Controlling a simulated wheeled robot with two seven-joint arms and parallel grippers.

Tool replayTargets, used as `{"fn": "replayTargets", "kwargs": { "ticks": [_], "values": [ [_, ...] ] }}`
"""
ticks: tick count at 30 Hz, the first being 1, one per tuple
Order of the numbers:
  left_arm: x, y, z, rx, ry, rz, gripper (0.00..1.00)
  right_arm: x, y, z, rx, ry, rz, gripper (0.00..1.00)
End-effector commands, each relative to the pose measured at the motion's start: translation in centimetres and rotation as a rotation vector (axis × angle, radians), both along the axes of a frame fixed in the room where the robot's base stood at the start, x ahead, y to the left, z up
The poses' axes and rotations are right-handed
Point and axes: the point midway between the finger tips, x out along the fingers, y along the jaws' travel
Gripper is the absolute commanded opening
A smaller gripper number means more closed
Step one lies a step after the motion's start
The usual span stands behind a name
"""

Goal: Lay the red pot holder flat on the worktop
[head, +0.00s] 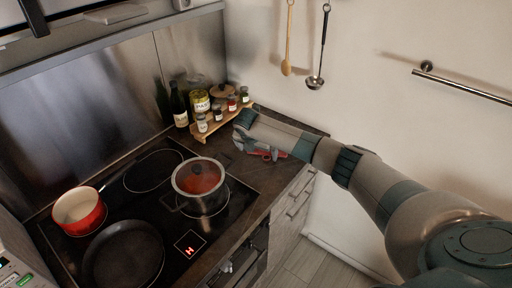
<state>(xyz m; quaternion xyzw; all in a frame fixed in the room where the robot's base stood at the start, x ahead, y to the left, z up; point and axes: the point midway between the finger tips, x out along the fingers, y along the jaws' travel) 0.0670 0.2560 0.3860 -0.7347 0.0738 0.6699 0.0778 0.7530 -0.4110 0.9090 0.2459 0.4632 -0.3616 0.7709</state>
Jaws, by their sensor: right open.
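The red pot holder (268,156) shows as a small red patch on the dark worktop (242,178), right of the hob. My right arm reaches in from the right, and its gripper (252,149) is open right by the pot holder. The gripper and wrist hide part of the pot holder. I cannot tell whether the fingers touch it or whether it lies fully flat. My left gripper is out of view.
A glass-lidded pot (200,186) stands on the hob, left of the gripper. A red saucepan (79,210) and dark frying pan (122,254) are farther left. Bottles and jars stand on a wooden rack (209,128) behind. A spoon and ladle (316,82) hang above.

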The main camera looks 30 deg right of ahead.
Motion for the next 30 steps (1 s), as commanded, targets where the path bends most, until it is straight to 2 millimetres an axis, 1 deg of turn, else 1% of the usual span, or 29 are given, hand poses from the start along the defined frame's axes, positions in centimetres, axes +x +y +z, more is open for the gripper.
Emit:
{"fn": "replayTargets", "kwargs": {
  "ticks": [5, 11, 17, 24, 30],
  "values": [
    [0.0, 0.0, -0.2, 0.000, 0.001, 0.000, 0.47, -0.1, 0.2, 0.6, 0.001, -0.001, 0.001, 1.00],
    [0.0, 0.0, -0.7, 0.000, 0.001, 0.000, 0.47, -0.7, 0.9, 2.3, 0.001, -0.003, 0.002, 1.00],
    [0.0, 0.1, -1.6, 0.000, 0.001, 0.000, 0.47, -1.8, 2.0, 5.4, 0.000, -0.005, 0.002, 1.00],
    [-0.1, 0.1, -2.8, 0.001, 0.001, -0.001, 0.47, -3.3, 3.7, 9.9, 0.000, -0.005, 0.002, 1.00],
    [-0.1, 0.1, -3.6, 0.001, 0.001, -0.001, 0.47, -4.5, 4.9, 13.1, 0.000, -0.005, 0.002, 1.00]
  ]
}}
